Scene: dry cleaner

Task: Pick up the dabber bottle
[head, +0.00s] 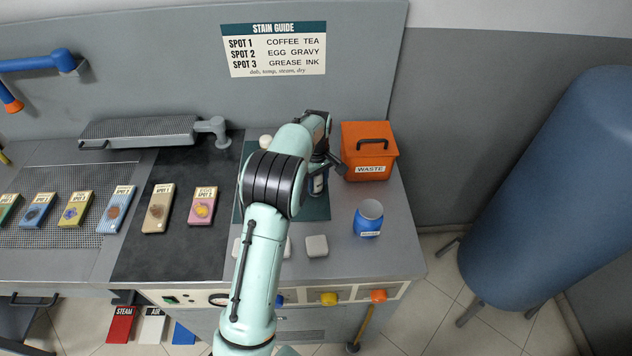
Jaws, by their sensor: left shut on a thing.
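My left arm reaches in from the bottom middle, over the dark green mat (322,208). My left gripper (322,166) is mostly hidden behind its own wrist and is shut on a small dark bottle with a pale label (318,184), which I take to be the dabber bottle. Only part of this bottle shows under the gripper. I cannot tell whether it touches the mat or is lifted. My right gripper is not in view.
An orange waste bin (382,168) stands close right of the gripper. A blue labelled jar (368,222) stands nearer the front. A white pad (316,246) lies by the mat. A white-topped item (265,141) is behind the arm. Several spot cards (158,220) lie left.

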